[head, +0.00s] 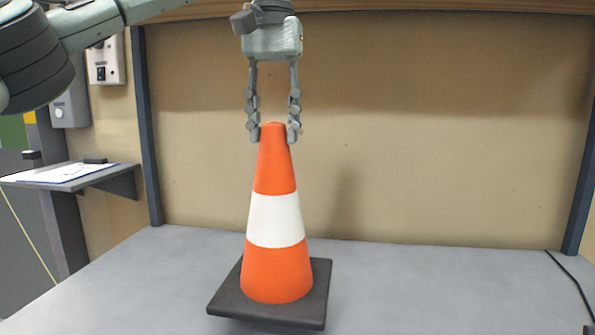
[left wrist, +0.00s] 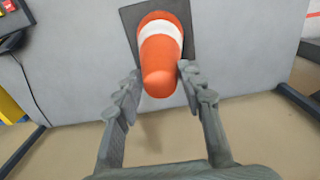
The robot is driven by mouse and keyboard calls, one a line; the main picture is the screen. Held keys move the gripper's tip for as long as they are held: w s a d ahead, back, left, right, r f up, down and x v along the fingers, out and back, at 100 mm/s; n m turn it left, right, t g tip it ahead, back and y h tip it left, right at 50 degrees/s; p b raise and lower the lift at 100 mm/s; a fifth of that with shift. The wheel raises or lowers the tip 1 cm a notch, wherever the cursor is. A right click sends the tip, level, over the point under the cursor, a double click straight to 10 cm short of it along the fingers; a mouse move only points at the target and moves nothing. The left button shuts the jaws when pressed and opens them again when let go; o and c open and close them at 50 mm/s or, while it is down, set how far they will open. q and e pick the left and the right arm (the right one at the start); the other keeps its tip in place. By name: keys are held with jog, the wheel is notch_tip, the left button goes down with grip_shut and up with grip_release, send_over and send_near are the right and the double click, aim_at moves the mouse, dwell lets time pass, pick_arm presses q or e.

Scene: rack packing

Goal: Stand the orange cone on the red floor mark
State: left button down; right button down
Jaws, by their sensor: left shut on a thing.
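The orange cone (head: 276,275) has a white band and a square dark base. It is upright in the head view, in front of the tan back panel, over the grey surface. My left gripper (head: 273,134) comes down from above and is shut on the cone's tip, one finger on each side. In the left wrist view the cone (left wrist: 160,62) lies between the two fingertips (left wrist: 158,78). I cannot tell for sure whether its base touches the surface. The red floor mark is not visible in either view. My right gripper is not in view.
The grey surface (head: 430,290) is clear on both sides of the cone. A black cable (head: 572,280) lies at the right. A small shelf with papers (head: 65,173) is at the left, beside a dark upright post (head: 146,125). Wall boxes (head: 104,65) hang at the upper left.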

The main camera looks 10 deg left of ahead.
aim_at(275, 212)
pick_arm(q)
jog(key=d+f, duration=0.1)
jog(key=f, duration=0.1)
jog(key=s+d+f, duration=0.1)
jog(key=f, duration=0.1)
jog(key=s+d+f, duration=0.1)
jog(key=d+f, duration=0.1)
jog(key=shift+f, duration=0.3)
jog(key=c, duration=0.9)
grip_release()
